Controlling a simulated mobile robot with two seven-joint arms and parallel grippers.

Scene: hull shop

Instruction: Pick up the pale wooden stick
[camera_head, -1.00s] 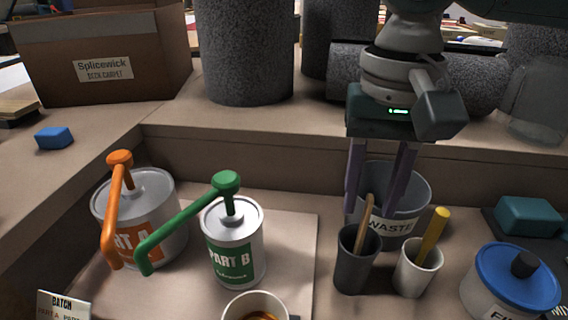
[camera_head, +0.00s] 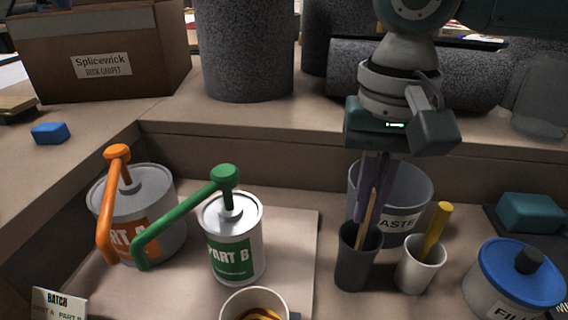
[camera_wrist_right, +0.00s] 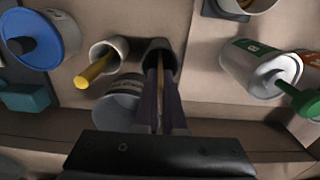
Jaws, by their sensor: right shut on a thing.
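The pale wooden stick (camera_head: 369,213) stands tilted in a dark grey cup (camera_head: 355,268), its lower end hidden inside. My right gripper (camera_head: 366,204) points down from above and is shut on the upper part of the stick. In the right wrist view the stick (camera_wrist_right: 160,78) runs between the two fingers (camera_wrist_right: 160,98) toward the dark cup (camera_wrist_right: 158,45). My left gripper is in neither view now.
A white cup (camera_head: 418,276) with a yellow stick (camera_head: 437,228) stands close to the right. A grey waste bin (camera_head: 411,184) is just behind the fingers. A blue-lidded tub (camera_head: 518,272) is at right; the Part B pump can (camera_head: 233,255) is at left.

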